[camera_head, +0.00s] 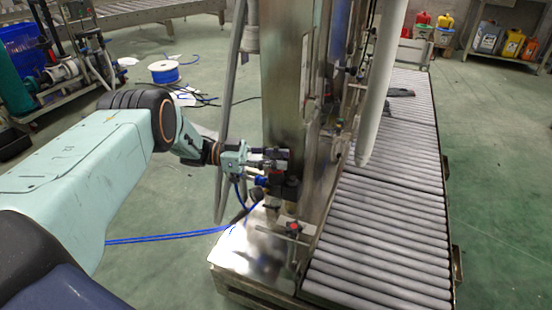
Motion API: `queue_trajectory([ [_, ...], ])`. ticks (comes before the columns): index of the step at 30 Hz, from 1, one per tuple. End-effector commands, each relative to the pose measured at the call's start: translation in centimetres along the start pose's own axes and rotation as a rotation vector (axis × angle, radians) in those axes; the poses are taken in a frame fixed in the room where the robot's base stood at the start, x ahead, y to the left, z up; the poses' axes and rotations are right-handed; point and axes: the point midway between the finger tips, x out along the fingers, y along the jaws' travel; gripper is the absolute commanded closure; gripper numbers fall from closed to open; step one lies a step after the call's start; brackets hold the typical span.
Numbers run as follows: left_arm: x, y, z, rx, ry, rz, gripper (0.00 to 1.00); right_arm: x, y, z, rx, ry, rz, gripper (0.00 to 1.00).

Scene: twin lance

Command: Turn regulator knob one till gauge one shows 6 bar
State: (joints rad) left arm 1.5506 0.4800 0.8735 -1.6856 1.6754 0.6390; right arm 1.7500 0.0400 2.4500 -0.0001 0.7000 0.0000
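My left arm reaches in from the left. Its gripper (276,160) is at the lower front of the steel column (287,80), level with a cluster of small dark and blue fittings. A dark regulator-like body (284,190) sits just below the fingers. The fingers are small and dark against it, so I cannot tell whether they are open or shut, or touching a knob. No gauge face or reading can be made out. A small red knob or valve (293,227) is lower, above the steel base. My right gripper is not in view.
A roller conveyor (385,235) runs along the right of the column. A pale hanging tube (382,85) is above it. Blue hoses (165,238) cross the floor to the steel base (245,250). A blue cable reel (165,71) and pump skid stand back left.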

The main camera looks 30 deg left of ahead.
Motion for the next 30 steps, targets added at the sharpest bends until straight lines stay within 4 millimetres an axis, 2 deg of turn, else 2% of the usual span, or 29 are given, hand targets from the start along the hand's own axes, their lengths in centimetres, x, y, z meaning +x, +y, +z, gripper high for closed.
queue_trajectory([
  [1, 0.0, 0.0, 0.0, 0.0, 0.0, 0.0, 0.61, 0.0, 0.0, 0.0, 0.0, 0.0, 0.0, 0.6],
  [6, 0.0, 0.0, 0.0, 0.0, 0.0, 0.0, 0.47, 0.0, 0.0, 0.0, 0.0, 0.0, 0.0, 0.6],
  [17, -0.4, 0.0, 0.0, 0.001, 0.0, -0.002, 0.47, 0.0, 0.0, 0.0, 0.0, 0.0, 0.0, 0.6],
  [30, -6.4, 0.0, 0.1, 0.001, -0.002, -0.002, 0.47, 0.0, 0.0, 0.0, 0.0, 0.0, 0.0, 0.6],
])
